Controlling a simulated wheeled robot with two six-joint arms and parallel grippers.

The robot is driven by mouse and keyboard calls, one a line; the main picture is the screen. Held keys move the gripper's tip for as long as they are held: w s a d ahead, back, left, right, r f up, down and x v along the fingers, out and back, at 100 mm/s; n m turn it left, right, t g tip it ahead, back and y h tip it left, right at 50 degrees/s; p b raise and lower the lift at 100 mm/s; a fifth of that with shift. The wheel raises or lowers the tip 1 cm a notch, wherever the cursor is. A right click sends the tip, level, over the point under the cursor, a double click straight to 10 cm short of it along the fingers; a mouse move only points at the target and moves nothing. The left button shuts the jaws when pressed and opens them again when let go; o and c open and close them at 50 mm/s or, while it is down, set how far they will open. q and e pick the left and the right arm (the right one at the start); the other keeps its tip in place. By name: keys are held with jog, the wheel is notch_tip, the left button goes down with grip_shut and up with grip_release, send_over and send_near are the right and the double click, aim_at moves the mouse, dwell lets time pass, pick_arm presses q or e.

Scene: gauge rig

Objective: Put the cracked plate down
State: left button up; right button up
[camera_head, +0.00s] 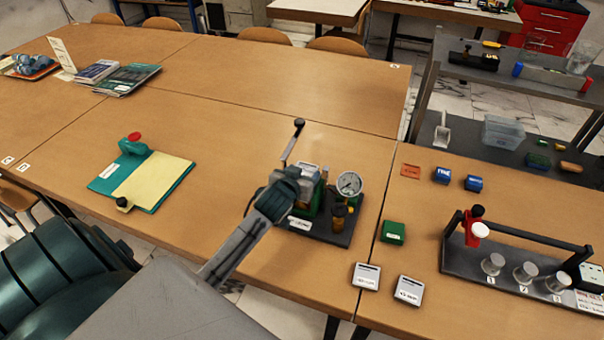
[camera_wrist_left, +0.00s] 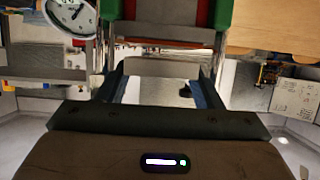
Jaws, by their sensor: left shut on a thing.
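My left gripper (camera_head: 290,180) is over the left part of the gauge rig (camera_head: 335,228), which has a round white dial (camera_head: 349,184), a lever and a green body. In the left wrist view, the fingers (camera_wrist_left: 160,90) are shut on a pale grey plate (camera_wrist_left: 160,68), one finger at each side of it. I take it for the cracked plate; no crack can be made out. The rig's green and red body and posts are close beyond it. Whether the plate touches the rig cannot be told. My right gripper is not in view.
A green block (camera_head: 393,232), two blue blocks and two pale labelled blocks (camera_head: 366,276) lie right of the rig. A dark rack (camera_head: 462,262) with numbered grey cylinders stands farther right. A green clipboard (camera_head: 104,182) lies left. The table behind the rig is mostly clear.

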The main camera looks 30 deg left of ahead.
pick_arm(q)
jog(key=shift+f, duration=0.4)
jog(key=shift+f, duration=0.1)
jog(key=o, duration=1.1)
jog(key=shift+f, duration=0.1)
